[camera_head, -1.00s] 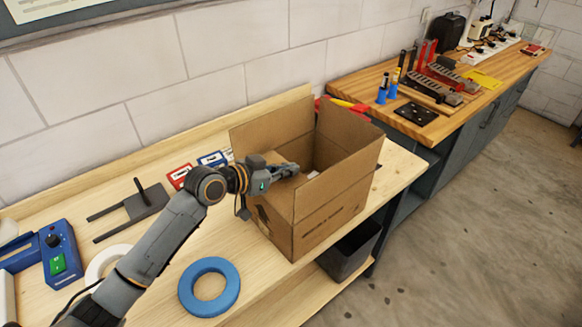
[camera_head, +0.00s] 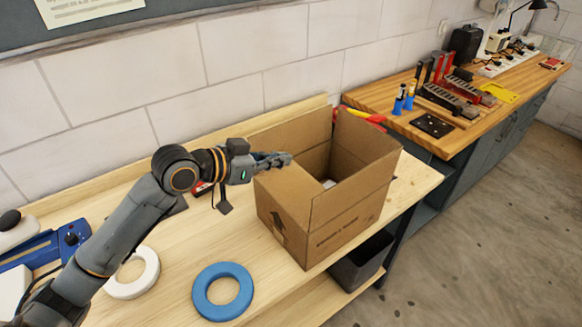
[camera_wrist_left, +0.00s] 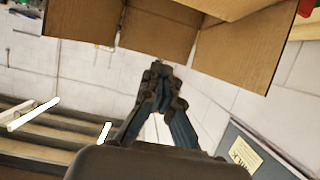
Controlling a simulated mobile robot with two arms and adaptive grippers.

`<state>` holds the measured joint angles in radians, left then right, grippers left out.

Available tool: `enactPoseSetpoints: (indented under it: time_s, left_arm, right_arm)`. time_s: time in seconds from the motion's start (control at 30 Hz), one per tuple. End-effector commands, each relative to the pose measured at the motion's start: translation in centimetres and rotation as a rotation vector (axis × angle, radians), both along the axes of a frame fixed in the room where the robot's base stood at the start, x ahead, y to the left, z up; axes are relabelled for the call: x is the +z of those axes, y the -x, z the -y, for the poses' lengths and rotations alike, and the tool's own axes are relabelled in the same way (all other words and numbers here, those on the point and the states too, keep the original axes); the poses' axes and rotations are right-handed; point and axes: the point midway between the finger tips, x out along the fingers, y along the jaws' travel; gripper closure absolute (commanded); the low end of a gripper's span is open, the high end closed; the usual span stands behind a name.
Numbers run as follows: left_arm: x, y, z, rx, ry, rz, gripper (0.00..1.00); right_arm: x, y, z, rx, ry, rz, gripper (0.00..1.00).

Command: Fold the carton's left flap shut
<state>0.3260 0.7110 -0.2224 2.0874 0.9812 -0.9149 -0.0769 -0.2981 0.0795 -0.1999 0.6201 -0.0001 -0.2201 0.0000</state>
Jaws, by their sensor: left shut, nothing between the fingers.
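The open cardboard carton (camera_head: 338,238) stands on the light wooden bench. Its left flap (camera_head: 288,193) looks folded inward over the left part of the opening; whether it lies fully flat I cannot tell. The other flaps stand up, and the right part of the opening is uncovered. My left gripper (camera_head: 286,159) is shut and empty, just above the left flap and in front of the back flap (camera_head: 292,138). Whether it touches the carton is unclear. In the left wrist view the shut fingers (camera_wrist_left: 160,70) point toward the carton (camera_wrist_left: 160,32). My right gripper is out of view.
A blue ring (camera_head: 222,291) and a white ring (camera_head: 133,273) lie on the bench left of the carton. A blue device (camera_head: 50,250) sits at far left. A dark bin (camera_head: 360,262) stands below the bench. A second workbench (camera_head: 455,140) with tools is at right.

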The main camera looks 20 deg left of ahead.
Motion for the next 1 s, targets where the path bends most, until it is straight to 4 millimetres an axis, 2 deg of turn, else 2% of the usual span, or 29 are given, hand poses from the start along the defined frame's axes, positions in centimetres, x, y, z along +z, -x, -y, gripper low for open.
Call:
enactPoseSetpoints:
  time_s: [0.13,0.37,0.6,0.77,1.0]
  left_arm:
    - [0.5,0.4,-0.1,-0.008,-0.007,-0.009,1.00]
    - [0.6,-0.5,0.9,-0.031,-0.092,-0.122,1.00]
    - [0.6,-0.9,0.4,-0.006,-0.174,-0.228,1.00]
    - [0.1,-1.4,0.6,-0.002,-0.182,-0.245,1.00]
    - [-2.4,-4.0,2.8,-0.004,-0.180,-0.247,1.00]
  right_arm:
    - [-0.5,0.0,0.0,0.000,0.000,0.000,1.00]
    - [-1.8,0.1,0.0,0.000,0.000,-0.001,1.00]
    - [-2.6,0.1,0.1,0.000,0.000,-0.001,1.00]
    - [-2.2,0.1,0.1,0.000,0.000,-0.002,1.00]
    - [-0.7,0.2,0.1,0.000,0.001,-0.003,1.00]
